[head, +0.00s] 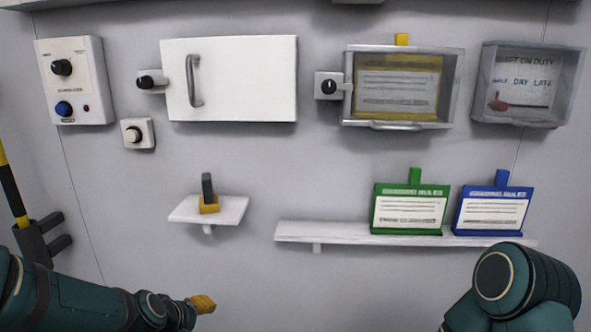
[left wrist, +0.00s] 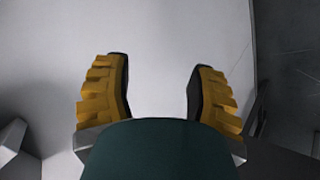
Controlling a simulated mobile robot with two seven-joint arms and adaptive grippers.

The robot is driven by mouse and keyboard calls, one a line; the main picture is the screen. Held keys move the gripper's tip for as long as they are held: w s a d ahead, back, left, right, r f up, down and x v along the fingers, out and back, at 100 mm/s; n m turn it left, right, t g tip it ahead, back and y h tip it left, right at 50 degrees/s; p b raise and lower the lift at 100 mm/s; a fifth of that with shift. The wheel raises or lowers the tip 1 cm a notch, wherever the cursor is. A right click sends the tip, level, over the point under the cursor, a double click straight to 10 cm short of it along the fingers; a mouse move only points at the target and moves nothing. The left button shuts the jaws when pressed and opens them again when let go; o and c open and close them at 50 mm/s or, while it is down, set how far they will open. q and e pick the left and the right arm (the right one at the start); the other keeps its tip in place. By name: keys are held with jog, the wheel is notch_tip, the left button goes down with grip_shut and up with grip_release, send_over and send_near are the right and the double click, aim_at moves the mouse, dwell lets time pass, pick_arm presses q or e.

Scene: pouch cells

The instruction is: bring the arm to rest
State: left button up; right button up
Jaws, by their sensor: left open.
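My left arm (head: 85,302) comes in from the lower left in the head view. Its gripper (head: 202,304) shows as a yellow fingertip in front of the wall, below the small shelf. In the left wrist view the two yellow-padded fingers (left wrist: 157,95) are apart with nothing between them. My right arm (head: 520,285) shows at the lower right in the head view, folded, and its gripper is out of the picture.
A small shelf (head: 180,212) holds a yellow block with a dark handle (head: 208,200). A long shelf (head: 300,232) holds a green card (head: 408,207) and a blue card (head: 490,211). Above are a closed white cabinet (head: 240,80), a clear-fronted case (head: 455,80) and a control box (head: 88,60).

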pick_arm(q)
jog(key=s+d+f+m+g+h, duration=0.1)
jog(key=s+d+f+m+g, duration=0.2)
jog(key=f, duration=0.9)
jog(key=s+d+f+m+g+h+b, duration=0.1)
jog(key=s+d+f+m+g, duration=0.2)
jog(key=s+f, duration=1)
jog(key=s+d+m, duration=0.1)
jog(key=d+m, duration=0.1)
jog(key=d, duration=0.3)
jog(key=shift+s+d, duration=0.3)
jog(key=shift+d, duration=0.05)
